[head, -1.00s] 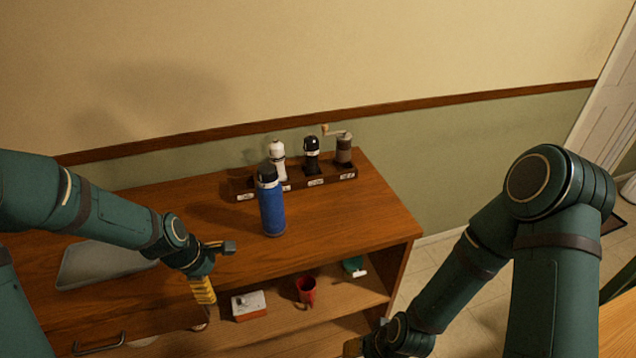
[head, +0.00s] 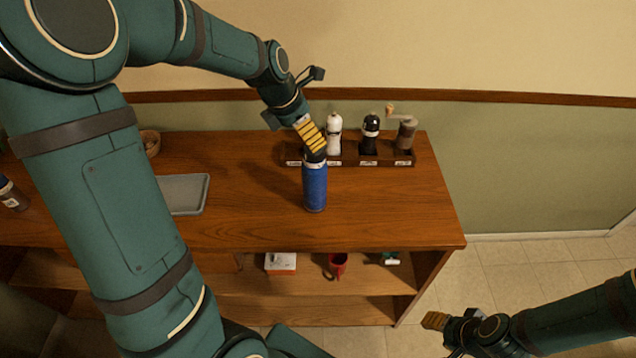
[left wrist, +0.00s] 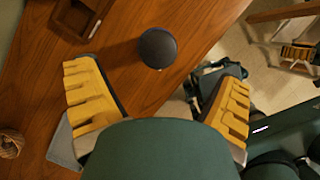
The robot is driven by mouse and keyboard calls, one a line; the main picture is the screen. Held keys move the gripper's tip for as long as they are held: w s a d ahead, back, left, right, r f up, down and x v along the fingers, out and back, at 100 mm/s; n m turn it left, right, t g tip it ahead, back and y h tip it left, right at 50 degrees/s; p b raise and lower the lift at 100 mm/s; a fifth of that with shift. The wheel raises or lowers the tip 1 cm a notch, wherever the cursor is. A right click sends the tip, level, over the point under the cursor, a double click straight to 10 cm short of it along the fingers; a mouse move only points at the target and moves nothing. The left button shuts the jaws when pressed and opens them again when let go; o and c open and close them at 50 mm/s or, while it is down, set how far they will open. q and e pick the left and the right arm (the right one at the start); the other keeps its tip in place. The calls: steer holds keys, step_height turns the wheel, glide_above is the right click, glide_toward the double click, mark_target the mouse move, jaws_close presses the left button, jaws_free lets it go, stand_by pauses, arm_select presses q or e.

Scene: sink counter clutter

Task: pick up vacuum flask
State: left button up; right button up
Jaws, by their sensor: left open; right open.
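The vacuum flask (head: 315,188) is blue with a dark top and stands upright on the wooden counter. My left gripper (head: 312,138) is open at the flask's top in the head view and hides part of its cap. In the left wrist view the flask's round dark top (left wrist: 158,48) shows between and just beyond the two spread yellow fingers of my left gripper (left wrist: 157,74); no contact is visible. My right gripper (head: 436,321) is open, empty and low at the right, in front of the cabinet, far from the flask.
A dark rack (head: 345,161) behind the flask holds a white mill (head: 334,135), a black mill (head: 370,133) and a crank grinder (head: 406,133). A grey tray (head: 186,193) lies to the left. A red mug (head: 337,265) stands on the lower shelf. The counter right of the flask is clear.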

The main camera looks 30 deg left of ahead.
mark_target(315, 182)
arm_select(q)
steer(key=x, duration=0.3)
steer(key=shift+w+d+f, duration=0.1)
steer(key=shift+w+f, duration=0.05)
steer(key=shift+f, duration=0.05)
steer(key=shift+b+x, duration=0.65)
steer(key=shift+x, duration=2.1)
steer(key=c, duration=1.4)
